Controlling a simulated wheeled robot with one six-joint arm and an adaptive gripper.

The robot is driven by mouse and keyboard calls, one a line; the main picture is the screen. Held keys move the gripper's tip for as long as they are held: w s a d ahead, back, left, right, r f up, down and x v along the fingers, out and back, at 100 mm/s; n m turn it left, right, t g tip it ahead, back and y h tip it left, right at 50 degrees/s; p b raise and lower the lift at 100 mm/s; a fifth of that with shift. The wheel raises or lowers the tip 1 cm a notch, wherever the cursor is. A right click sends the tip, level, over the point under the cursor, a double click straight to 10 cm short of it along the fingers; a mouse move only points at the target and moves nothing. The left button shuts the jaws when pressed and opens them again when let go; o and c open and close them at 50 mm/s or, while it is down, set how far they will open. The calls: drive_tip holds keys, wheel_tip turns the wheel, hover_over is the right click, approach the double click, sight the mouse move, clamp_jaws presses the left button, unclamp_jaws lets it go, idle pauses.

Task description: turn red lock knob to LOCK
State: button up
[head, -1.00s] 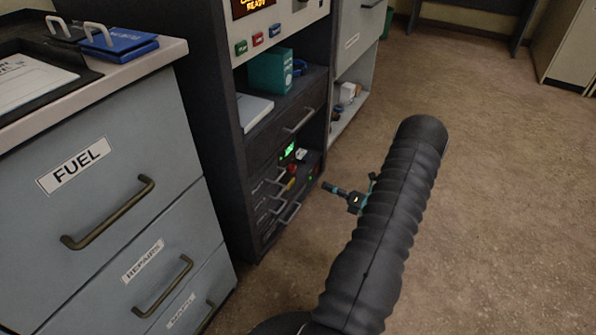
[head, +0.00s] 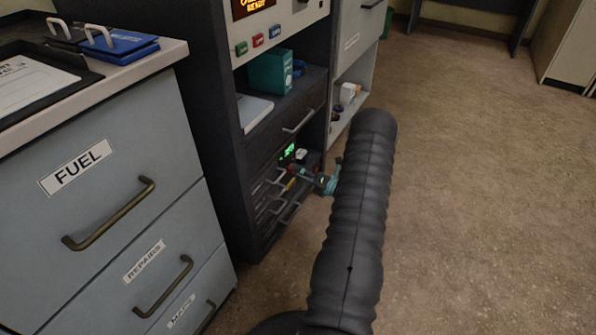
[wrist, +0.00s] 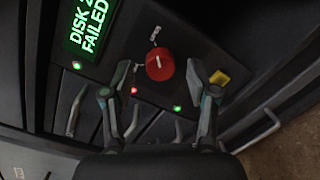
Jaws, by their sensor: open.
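The red lock knob (wrist: 159,66) shows in the wrist view on a dark panel, with a white line on its face running roughly up and down in the picture. Two small white labels sit by it, one above and one to its left, too small to read. My gripper (wrist: 158,80) is open, with one finger on each side of the knob and a visible gap on both sides. How far the fingertips are from the panel I cannot tell. In the head view my gripper (head: 325,183) is at the low rack unit, partly hidden by my arm.
A green display (wrist: 90,28) reads "DISK 2 FAILED". A yellow button (wrist: 219,78) lies close to the right finger. Several drawer handles (wrist: 76,110) and small lights sit below the panel. The FUEL drawer cabinet (head: 110,200) stands left; open floor (head: 470,200) lies right.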

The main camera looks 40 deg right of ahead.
drive_tip(key=shift+w+a, duration=0.15)
drive_tip(key=shift+w, duration=0.35)
clamp_jaws()
drive_tip(key=shift+f+n+b, duration=0.1)
drive_tip(key=shift+n+b, duration=0.2)
drive_tip(key=shift+b, duration=0.2)
drive_tip(key=n+y+b, duration=0.1)
drive_tip(key=n+b, duration=0.4)
drive_tip(key=n, duration=0.4)
drive_tip(key=n+y+b, duration=0.1)
drive_tip(key=n+b, duration=0.3)
drive_tip(key=n, duration=0.5)
drive_tip(key=shift+t+b, duration=0.3)
drive_tip(key=shift+b, duration=0.1)
drive_tip(key=shift+n, duration=0.4)
